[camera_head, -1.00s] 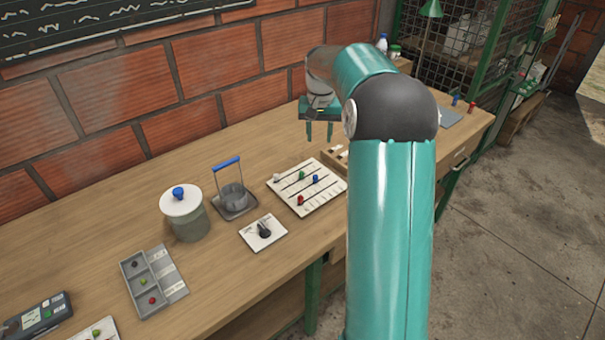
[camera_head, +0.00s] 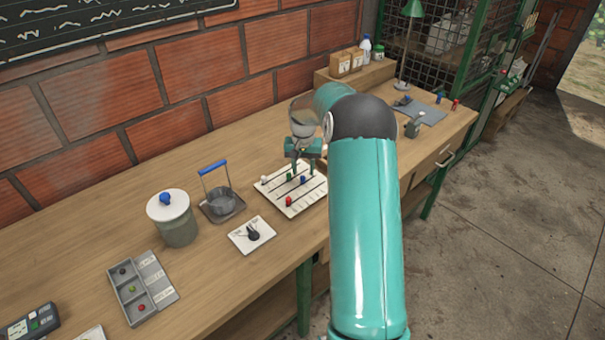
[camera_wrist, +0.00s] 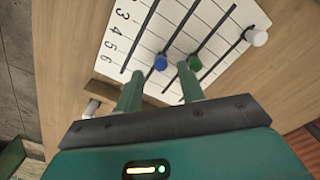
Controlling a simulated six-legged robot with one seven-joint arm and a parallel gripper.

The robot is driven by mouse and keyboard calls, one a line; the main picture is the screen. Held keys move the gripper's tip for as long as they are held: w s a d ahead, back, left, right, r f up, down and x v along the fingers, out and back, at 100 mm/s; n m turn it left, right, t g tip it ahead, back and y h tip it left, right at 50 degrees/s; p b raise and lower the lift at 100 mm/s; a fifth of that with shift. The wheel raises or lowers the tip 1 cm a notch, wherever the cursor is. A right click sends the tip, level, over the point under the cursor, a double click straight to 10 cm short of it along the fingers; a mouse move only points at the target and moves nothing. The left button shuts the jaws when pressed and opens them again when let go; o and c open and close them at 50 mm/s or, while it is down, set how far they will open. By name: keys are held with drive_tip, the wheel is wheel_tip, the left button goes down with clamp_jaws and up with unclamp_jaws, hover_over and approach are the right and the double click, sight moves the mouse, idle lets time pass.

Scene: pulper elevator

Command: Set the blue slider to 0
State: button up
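The white slider board (camera_head: 305,200) lies on the workbench with several coloured knobs on black slots. The blue slider knob (camera_head: 303,179) is on its right part; it also shows in the wrist view (camera_wrist: 160,62). The green knob (camera_wrist: 194,62) is close beside it, and the white knob (camera_wrist: 257,37) is farther right. The red knob (camera_head: 288,201) shows only in the head view. Numbers 3 to 6 are readable at the board's left in the wrist view; the blue knob's exact value cannot be told. My gripper (camera_head: 304,170) is open over the board, its fingers pointing toward the blue knob.
Left of the board are a black rotary knob on a white plate (camera_head: 240,241), a metal basket with a blue handle (camera_head: 213,167), a lidded jar (camera_head: 178,225) and a grey sorting tray (camera_head: 125,295). Small boxes and bottles stand at the back right.

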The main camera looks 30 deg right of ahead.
drive_tip(key=shift+f, duration=1.3)
clamp_jaws()
approach(279, 199)
wheel_tip(279, 199, down, 5)
drive_tip(key=shift+f, duration=0.15)
drive_tip(key=shift+w, duration=0.1)
unclamp_jaws()
drive_tip(key=shift+a, duration=0.1)
wheel_tip(279, 199, up, 14)
